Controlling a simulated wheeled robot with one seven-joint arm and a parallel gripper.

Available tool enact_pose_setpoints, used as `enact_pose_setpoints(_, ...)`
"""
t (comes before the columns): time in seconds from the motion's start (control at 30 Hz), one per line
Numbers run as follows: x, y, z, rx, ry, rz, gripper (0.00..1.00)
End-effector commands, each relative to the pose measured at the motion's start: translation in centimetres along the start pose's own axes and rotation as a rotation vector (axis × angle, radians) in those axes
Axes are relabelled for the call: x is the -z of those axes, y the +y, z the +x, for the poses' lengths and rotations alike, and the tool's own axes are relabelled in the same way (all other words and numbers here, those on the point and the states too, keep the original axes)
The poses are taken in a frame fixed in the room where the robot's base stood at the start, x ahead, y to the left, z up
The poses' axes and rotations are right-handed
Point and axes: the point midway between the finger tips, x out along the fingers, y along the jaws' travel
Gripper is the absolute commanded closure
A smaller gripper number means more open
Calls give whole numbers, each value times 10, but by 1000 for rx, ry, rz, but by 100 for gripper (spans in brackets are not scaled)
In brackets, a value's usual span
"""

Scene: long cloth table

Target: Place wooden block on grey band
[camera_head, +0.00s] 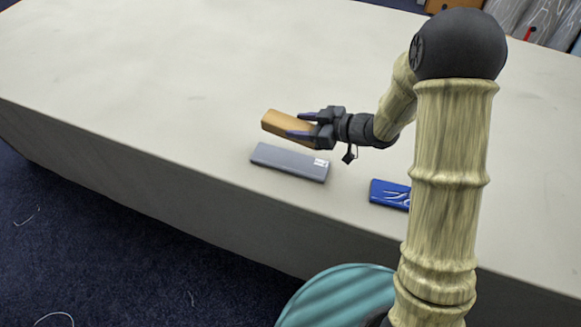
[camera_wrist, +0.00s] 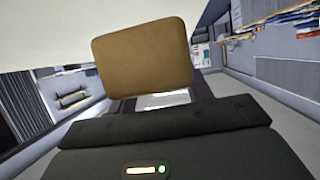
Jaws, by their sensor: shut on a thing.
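The wooden block (camera_head: 283,124) is tan and oblong. My gripper (camera_head: 306,124) is shut on its right end and holds it above the table, beyond the grey band in the head view. The block also fills the upper middle of the wrist view (camera_wrist: 145,57); the gripper's fingers are mostly hidden there. The grey band (camera_head: 285,162) is a flat grey bar with a small white mark at its right end. It lies on the table just below the block in the head view, with nothing on it. The exact height of the block over the table is hard to tell.
A blue item (camera_head: 389,194) with white markings lies to the right of the grey band, partly behind my arm. The long cloth table (camera_head: 160,70) is clear to the left and back. Its front edge runs close below the band.

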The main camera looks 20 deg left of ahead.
Motion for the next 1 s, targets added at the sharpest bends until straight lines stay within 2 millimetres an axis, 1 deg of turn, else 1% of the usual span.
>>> enact_pose_setpoints(0.03, -2, -4, 4, 33, 4, -18, 80)
enact_pose_setpoints(0.2, 1, -12, 5, 92, 3, -37, 80)
enact_pose_setpoints(0.43, 2, -13, 4, 93, 3, -37, 80)
enact_pose_setpoints(0.53, -1, -13, 6, 94, 2, -35, 80)
enact_pose_setpoints(0.63, -12, -13, 10, 95, 1, -33, 80)
enact_pose_setpoints(0.83, -43, -14, 23, 95, 2, -33, 80)
enact_pose_setpoints(0.9, -49, -13, 26, 93, 3, -34, 80)
enact_pose_setpoints(1.0, -52, -13, 27, 92, 3, -37, 80)
